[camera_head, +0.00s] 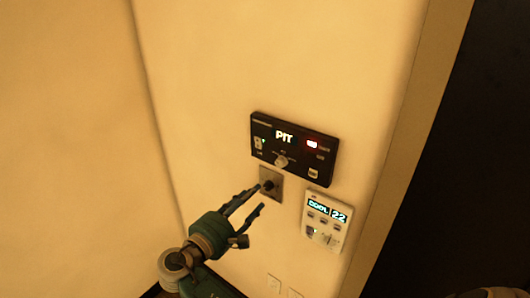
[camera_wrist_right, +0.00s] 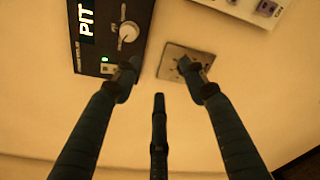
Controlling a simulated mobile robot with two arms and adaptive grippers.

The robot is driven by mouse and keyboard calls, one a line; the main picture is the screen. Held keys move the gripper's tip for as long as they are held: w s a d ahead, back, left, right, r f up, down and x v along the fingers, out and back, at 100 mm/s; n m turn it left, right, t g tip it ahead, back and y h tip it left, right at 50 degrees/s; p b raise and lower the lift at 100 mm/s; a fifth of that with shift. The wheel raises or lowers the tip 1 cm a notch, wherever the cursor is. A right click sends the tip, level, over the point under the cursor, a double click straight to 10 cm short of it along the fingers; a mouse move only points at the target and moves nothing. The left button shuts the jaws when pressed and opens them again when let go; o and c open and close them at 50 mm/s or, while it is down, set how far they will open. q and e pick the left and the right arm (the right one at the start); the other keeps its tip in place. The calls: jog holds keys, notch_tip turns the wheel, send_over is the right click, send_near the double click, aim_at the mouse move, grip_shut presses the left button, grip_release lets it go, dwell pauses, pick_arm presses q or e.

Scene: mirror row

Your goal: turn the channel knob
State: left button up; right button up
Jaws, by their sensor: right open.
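A black wall panel (camera_head: 262,148) shows a lit "PIT" display and a red light. Its pale round knob (camera_head: 281,161) sits low in the middle, below the display; the knob also shows in the right wrist view (camera_wrist_right: 128,31). My right gripper (camera_head: 258,198) is open and empty, pointing at the wall just below the panel. In the right wrist view, the spread fingers of the gripper (camera_wrist_right: 160,76) lie below the knob, with one fingertip over the panel's lower edge. I cannot tell whether it touches. My left gripper is out of view.
A small grey plate (camera_head: 276,177) with a dark knob (camera_head: 268,186) is below the panel, close to my right fingertips. A white controller (camera_head: 322,224) reading "COOL 22" is to the right. Outlets (camera_head: 273,284) are low on the wall. A dark area lies far right.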

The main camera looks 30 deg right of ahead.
jog(key=m+g+h, duration=0.1)
send_near(279, 165)
jog(key=a, duration=0.2)
jog(key=x, duration=0.3)
jog(key=b+x, duration=0.1)
jog(key=x, duration=0.6)
jog(key=shift+s+d+r+b, duration=0.15)
jog(key=shift+s+d+b, duration=0.15)
jog(key=shift+d, duration=0.1)
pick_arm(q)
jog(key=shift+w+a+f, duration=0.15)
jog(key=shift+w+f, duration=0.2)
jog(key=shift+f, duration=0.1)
pick_arm(e)
jog(key=shift+w, duration=0.1)
jog(key=shift+c, duration=0.3)
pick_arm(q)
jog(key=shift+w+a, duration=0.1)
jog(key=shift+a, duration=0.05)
pick_arm(e)
grip_shut()
